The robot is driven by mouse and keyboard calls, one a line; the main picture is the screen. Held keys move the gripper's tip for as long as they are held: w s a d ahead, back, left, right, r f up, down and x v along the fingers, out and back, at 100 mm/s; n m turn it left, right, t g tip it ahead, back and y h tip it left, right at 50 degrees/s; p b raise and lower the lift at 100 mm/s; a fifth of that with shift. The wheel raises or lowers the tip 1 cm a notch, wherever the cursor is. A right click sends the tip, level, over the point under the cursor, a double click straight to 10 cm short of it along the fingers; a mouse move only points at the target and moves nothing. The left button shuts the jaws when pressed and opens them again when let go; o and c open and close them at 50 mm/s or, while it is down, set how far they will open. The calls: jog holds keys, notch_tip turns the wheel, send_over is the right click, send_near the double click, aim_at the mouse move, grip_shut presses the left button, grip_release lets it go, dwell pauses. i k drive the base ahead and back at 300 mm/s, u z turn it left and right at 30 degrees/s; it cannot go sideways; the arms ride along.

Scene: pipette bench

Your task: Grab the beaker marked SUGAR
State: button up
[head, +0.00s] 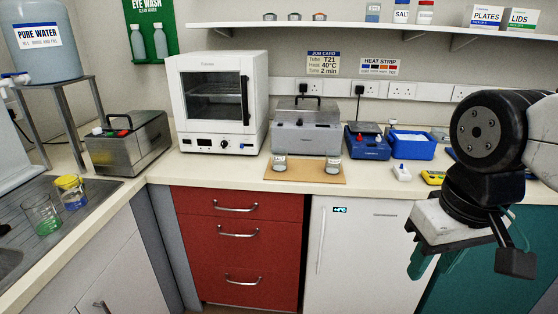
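Two small labelled beakers stand upright on a tan board on the bench: a left beaker (280,163) and a right beaker (333,166). Their labels are too small to read, so I cannot tell which one says SUGAR. My gripper (434,266) hangs at the right, in front of the bench and well apart from both beakers. Its teal fingers point down with a gap between them, and nothing shows in them.
The tan board (305,178) lies before a grey lidded bath (306,128). A white oven (217,105) stands to its left, a blue hotplate (367,143) and blue tray (412,146) to its right. A glass with green liquid (42,214) stands far left.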

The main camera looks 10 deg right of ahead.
aim_at(333, 157)
jog(key=z, duration=0.35)
jog(key=i, duration=0.4)
jog(key=z, duration=0.7)
jog(key=i, duration=1.3)
jog(key=u, duration=0.55)
